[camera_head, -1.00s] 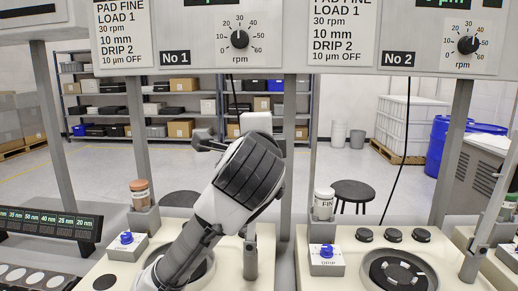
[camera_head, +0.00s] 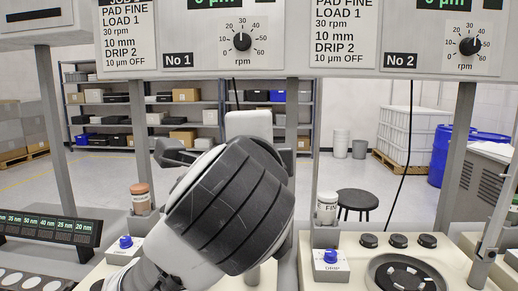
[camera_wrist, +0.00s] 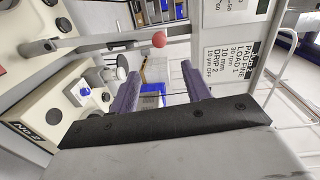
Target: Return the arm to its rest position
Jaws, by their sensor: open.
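My arm (camera_head: 225,210) rises through the middle of the head view, bent with its dark ribbed joint close to the camera. It covers much of the No 1 station behind it. My gripper (camera_wrist: 160,70) shows in the wrist view as two purple-grey fingers, spread apart with nothing between them. The fingers point into open space, clear of the benches. In the head view the gripper is mostly hidden behind the arm, and its fingertips cannot be made out.
The No 1 panel (camera_head: 205,62) and No 2 panel (camera_head: 395,62) hang above. Below stand a brown-capped bottle (camera_head: 140,195), a white bottle (camera_head: 327,208) and blue-knobbed drip boxes (camera_head: 331,262). A red-ball lever (camera_wrist: 159,40) crosses the wrist view. A stool (camera_head: 358,201) stands behind.

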